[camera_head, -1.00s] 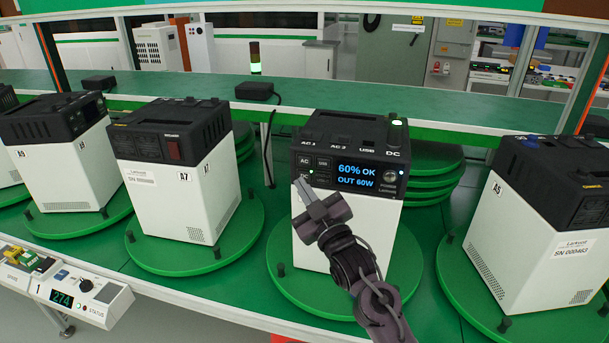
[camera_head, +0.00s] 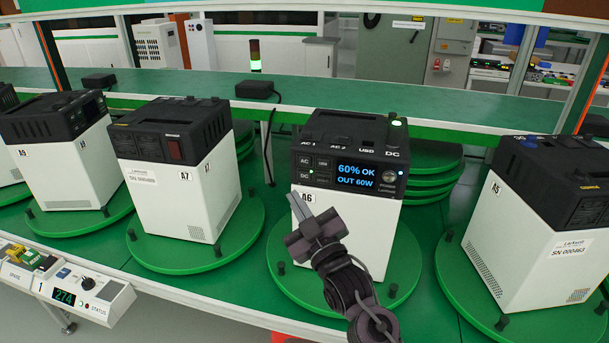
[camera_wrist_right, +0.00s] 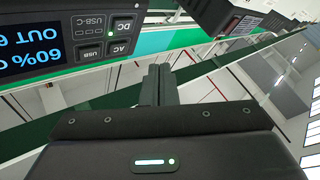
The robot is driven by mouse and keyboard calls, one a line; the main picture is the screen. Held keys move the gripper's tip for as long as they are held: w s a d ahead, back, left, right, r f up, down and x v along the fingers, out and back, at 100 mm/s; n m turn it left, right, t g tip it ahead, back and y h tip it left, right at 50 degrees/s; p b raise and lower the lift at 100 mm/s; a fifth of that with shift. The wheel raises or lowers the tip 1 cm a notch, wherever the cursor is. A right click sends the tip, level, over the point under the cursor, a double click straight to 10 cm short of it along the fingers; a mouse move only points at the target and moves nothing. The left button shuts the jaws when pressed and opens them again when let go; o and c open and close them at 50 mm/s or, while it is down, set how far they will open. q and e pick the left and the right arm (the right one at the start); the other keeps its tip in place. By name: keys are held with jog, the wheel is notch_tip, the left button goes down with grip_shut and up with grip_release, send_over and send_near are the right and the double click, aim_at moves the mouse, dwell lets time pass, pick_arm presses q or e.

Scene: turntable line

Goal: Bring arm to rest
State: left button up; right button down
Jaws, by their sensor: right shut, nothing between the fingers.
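My right gripper (camera_head: 301,212) is shut and empty, in front of the lower white front of power station A6 (camera_head: 366,227). Its arm comes up from the bottom of the head view. The unit's screen (camera_head: 357,176) reads "60% OK, OUT 60W", and a green light shows beside its DC button. A green light (camera_head: 397,122) also glows on the plug on top. My left gripper is not in view.
Units A7 (camera_head: 190,196) and A5 (camera_head: 520,235) stand on green turntables to either side. A control box with a "274" display (camera_head: 64,297) sits at the front left edge. A green shelf (camera_head: 330,110) with black adapters runs behind.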

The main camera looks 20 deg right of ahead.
dwell(0.6)
jog(key=s+f+m+g+h, duration=0.25)
jog(key=s+f+g, duration=0.55)
jog(key=f, duration=0.5)
jog(key=s+d+f+m+g, duration=0.1)
jog(key=s+f+g, duration=0.35)
jog(key=s, duration=0.45)
jog(key=s+d+f+m+g, duration=0.1)
jog(key=s+f+m+g, duration=0.15)
jog(key=s+g, duration=0.4)
jog(key=s+f, duration=0.2)
jog(key=f, duration=1.3)
jog(key=s+f, duration=0.2)
jog(key=f, duration=1.2)
jog(key=s+d+f, duration=0.2)
jog(key=s+f, duration=0.8)
jog(key=s+d+f+n+g, duration=0.1)
jog(key=s+d+f, duration=0.1)
jog(key=s+f, duration=0.8)
jog(key=shift+h, duration=0.45)
